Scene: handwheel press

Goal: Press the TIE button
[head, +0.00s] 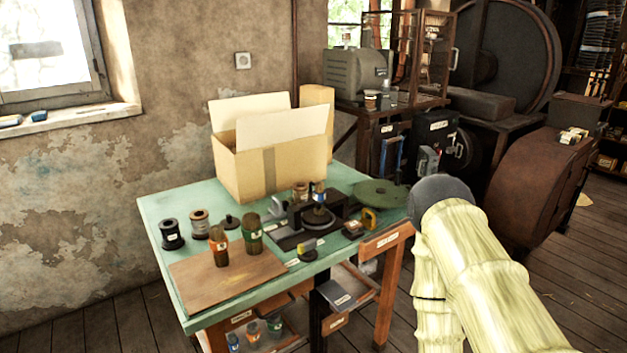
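No button that I can read as TIE shows in the head view; the labels are too small to read. A dark machine with a round plate (318,216) stands on the green-topped table (160,207). My arm, in a pale yellow sleeve with a dark grey joint, rises at the right and bends down again, apart from the machine. My gripper is not in view.
An open cardboard box (240,170) stands at the table's back. Spools, an orange jar (218,248) and a green jar (252,236) stand left of the machine, near a brown board (215,285). A rusty drum (530,195) stands at right. Floor is clear at lower left.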

